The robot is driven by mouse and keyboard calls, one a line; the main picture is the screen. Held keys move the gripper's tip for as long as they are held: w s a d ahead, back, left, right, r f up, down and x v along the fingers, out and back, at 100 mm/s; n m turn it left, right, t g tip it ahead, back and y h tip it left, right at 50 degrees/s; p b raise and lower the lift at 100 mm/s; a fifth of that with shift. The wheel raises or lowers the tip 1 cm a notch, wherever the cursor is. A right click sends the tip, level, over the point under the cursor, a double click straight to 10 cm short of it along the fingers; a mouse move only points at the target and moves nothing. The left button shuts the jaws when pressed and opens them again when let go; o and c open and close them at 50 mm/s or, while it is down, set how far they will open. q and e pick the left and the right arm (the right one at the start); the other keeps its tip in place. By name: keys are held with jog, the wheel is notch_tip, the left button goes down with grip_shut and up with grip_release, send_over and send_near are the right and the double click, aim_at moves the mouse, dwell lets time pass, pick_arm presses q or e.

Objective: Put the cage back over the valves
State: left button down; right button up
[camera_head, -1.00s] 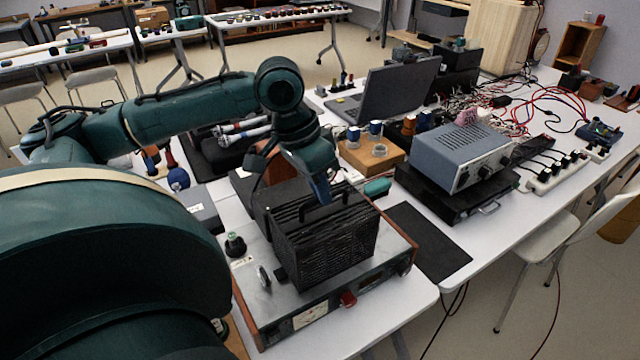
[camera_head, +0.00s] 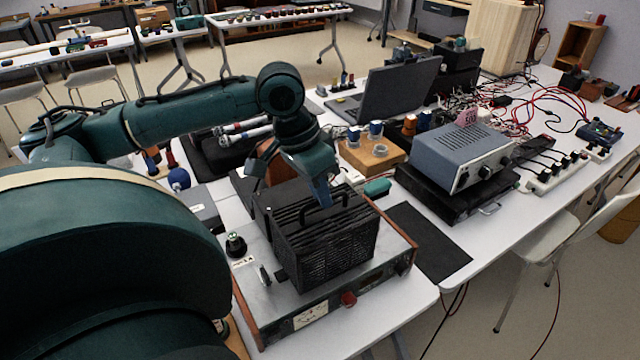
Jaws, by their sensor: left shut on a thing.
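The black slatted cage (camera_head: 322,245) sits upright on the amplifier chassis (camera_head: 248,290), which has a grey top, wooden ends and a red knob at the front. The cage appears to rest on the top plate, though its underside is hard to see. My left gripper (camera_head: 322,198) points down at the top of the cage, shut on its handle. The valves are not visible; the cage hides that part of the chassis. My right gripper is not in view.
A dark mat (camera_head: 428,242) lies to the right. A blue-grey instrument (camera_head: 462,155), a laptop (camera_head: 398,92) and a wooden valve block (camera_head: 370,152) stand behind. Loose wires clutter the back right.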

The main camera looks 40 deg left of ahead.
pick_arm(q)
jog(key=c, duration=1.4)
grip_release()
jog(key=shift+f, duration=0.1)
jog(key=shift+c, duration=0.2)
jog(key=p+v, duration=0.1)
jog(key=v, duration=1.2)
jog(key=shift+p, duration=0.35)
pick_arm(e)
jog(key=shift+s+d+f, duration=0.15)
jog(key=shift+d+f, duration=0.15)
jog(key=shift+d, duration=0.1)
pick_arm(q)
jog(key=shift+s, duration=0.15)
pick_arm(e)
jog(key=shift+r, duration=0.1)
